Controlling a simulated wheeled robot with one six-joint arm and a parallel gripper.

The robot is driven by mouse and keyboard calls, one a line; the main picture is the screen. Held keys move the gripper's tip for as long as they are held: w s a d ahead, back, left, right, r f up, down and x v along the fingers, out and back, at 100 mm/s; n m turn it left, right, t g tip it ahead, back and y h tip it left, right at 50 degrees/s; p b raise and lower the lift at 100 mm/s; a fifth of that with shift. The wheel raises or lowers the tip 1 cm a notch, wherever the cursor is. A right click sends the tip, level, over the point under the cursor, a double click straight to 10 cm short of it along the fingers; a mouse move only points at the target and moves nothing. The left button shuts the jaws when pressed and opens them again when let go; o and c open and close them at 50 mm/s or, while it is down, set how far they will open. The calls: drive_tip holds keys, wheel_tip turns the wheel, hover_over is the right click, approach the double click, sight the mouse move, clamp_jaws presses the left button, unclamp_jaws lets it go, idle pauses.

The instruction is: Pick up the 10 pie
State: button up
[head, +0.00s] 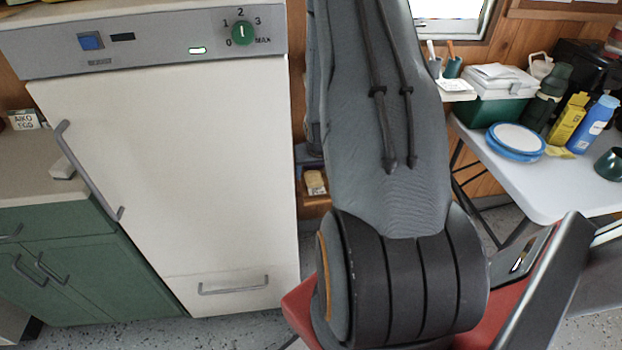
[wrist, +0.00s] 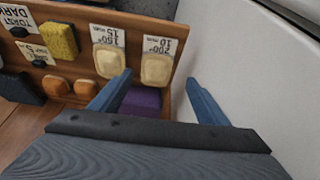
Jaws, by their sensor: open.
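In the wrist view the 10 pie (wrist: 157,70) is a pale tan, rounded square, lying on a wooden shelf against an upside-down card (wrist: 160,45) reading 200° and 10. A similar pie (wrist: 109,62) lies to its left by a card (wrist: 108,36) reading 180° and 15. My gripper (wrist: 158,78) is open, its two blue fingers apart and pointing toward the shelf. The 10 pie shows between the fingertips, with nothing held. In the head view my arm hides the gripper; a small tan item shows on the shelf (head: 315,183), too small to identify.
In the wrist view a purple block (wrist: 140,102) shows beside the left finger. Orange-brown buns (wrist: 85,88) and a yellow sponge-like block (wrist: 60,40) are farther left. A white panel stands close at right. In the head view a white oven-like cabinet (head: 180,170) stands left of my arm.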

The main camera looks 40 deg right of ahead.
sight(314, 178)
drive_tip(key=shift+w+d+f, duration=0.1)
drive_tip(key=shift+d+f, duration=0.15)
drive_tip(key=shift+f, duration=0.3)
drive_tip(key=shift+d+p+x, duration=0.15)
drive_tip(key=shift+p+x, duration=0.25)
drive_tip(key=shift+x, duration=0.8)
drive_tip(key=shift+d+p+x, duration=0.1)
drive_tip(key=shift+p+x, duration=0.25)
drive_tip(key=shift+x, duration=0.8)
drive_tip(key=shift+c, duration=0.2)
drive_tip(key=shift+r, duration=0.1)
drive_tip(key=c, duration=1.2)
drive_tip(key=shift+o, duration=0.2)
drive_tip(key=shift+d+r, duration=0.1)
drive_tip(key=shift+r, duration=0.05)
